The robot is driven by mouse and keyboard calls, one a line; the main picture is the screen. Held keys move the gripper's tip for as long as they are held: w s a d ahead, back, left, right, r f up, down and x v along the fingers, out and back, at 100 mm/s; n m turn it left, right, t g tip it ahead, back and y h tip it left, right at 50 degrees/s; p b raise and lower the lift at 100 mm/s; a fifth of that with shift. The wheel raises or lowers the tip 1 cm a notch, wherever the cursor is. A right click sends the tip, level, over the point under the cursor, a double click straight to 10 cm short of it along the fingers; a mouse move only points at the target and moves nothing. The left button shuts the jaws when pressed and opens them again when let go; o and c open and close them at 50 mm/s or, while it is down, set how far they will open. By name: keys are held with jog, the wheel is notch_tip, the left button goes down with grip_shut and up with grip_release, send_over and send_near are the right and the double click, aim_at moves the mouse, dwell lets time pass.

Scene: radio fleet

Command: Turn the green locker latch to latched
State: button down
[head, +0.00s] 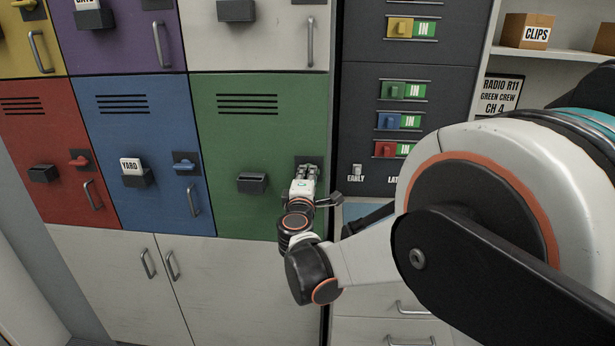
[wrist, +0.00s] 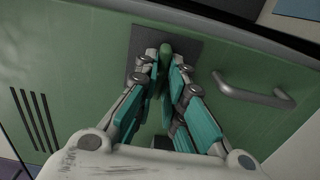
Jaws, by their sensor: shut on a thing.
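The green locker (head: 262,135) has its door flush with the other lockers in the head view. Its green latch (wrist: 166,50) sits on a dark square plate (wrist: 192,52) in the wrist view, standing along the picture's vertical between the fingers. My gripper (head: 308,170) is at the right side of the green door in the head view and covers the latch there. In the wrist view my gripper (wrist: 165,62) is shut on the latch, one finger on each side. The fingers hide part of the latch.
The green locker's pull handle (wrist: 253,90) is close to the fingers. A dark card holder (head: 252,183) is left of my gripper. The blue (head: 138,125) and red (head: 42,125) lockers stand to the left. A dark panel (head: 365,100) with coloured IN sliders stands to the right.

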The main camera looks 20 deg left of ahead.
jog(key=shift+f, duration=0.1)
dwell(0.3)
jog(key=c, duration=1.7)
grip_release()
jog(key=shift+s, duration=0.1)
jog(key=v, duration=1.2)
